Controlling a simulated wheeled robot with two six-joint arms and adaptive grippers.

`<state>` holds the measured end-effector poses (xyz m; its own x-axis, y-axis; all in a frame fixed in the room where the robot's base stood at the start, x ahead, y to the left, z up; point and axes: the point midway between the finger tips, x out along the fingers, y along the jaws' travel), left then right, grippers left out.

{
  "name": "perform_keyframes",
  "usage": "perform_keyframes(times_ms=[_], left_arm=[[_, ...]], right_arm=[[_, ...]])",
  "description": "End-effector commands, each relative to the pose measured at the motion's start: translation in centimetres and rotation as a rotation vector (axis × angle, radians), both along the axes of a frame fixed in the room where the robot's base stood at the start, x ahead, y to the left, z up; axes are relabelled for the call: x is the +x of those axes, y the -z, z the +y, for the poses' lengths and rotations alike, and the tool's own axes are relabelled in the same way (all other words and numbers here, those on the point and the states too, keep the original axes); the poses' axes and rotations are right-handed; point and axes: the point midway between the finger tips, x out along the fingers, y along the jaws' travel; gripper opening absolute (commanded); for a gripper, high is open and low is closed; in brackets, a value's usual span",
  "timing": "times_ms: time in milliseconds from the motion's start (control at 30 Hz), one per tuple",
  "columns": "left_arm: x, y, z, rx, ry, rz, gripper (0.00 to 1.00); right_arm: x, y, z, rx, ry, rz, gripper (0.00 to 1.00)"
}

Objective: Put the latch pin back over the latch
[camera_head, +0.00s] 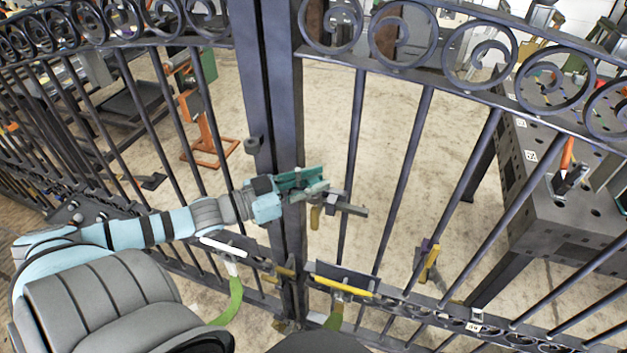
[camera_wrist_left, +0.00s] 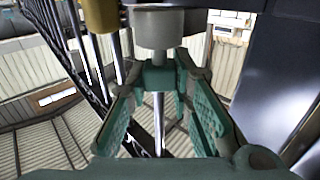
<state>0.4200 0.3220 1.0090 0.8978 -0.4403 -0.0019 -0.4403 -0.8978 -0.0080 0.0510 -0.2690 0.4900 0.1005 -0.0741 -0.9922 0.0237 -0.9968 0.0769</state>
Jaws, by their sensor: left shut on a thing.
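My left gripper (camera_head: 305,180), with teal fingers, is at the gate's dark centre post (camera_head: 272,90) in the head view. It is shut on a grey cylindrical piece (camera_wrist_left: 155,28), apparently the latch pin, seen at the fingertips in the left wrist view. A grey metal latch bar (camera_head: 347,208) sticks out to the right just below the gripper, with a brass-coloured part (camera_head: 315,217) hanging under it. The fingers hide much of the contact, so I cannot tell whether the pin is over the latch. My right gripper is not in view.
The barred gate spans the view, with scrolls (camera_head: 402,35) along its top. A grey perforated table (camera_head: 550,225) stands behind at right. Bare floor shows behind the bars.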

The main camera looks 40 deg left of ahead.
Motion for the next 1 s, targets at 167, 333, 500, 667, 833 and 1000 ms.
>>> perform_keyframes(times_ms=[167, 333, 500, 667, 833, 1000], left_arm=[[0.0, 0.3, 0.0, 0.0, 0.0, -0.001, 0.0], [0.0, 0.4, 0.0, 0.0, 0.0, 0.0, 0.35], [0.0, 0.4, 0.0, 0.0, 0.0, 0.0, 0.44], [0.0, 0.3, 0.0, 0.0, 0.0, 0.0, 0.44], [0.0, -1.4, 0.0, -0.001, 0.0, 0.0, 0.44], [0.1, -5.8, -0.1, 0.0, 0.0, 0.0, 0.44]], right_arm=[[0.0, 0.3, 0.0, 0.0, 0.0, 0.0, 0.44], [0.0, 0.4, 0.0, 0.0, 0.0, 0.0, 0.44], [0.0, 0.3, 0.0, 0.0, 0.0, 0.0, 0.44], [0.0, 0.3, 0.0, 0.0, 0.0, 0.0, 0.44], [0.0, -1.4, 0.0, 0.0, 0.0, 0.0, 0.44], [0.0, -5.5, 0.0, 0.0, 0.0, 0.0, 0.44]])
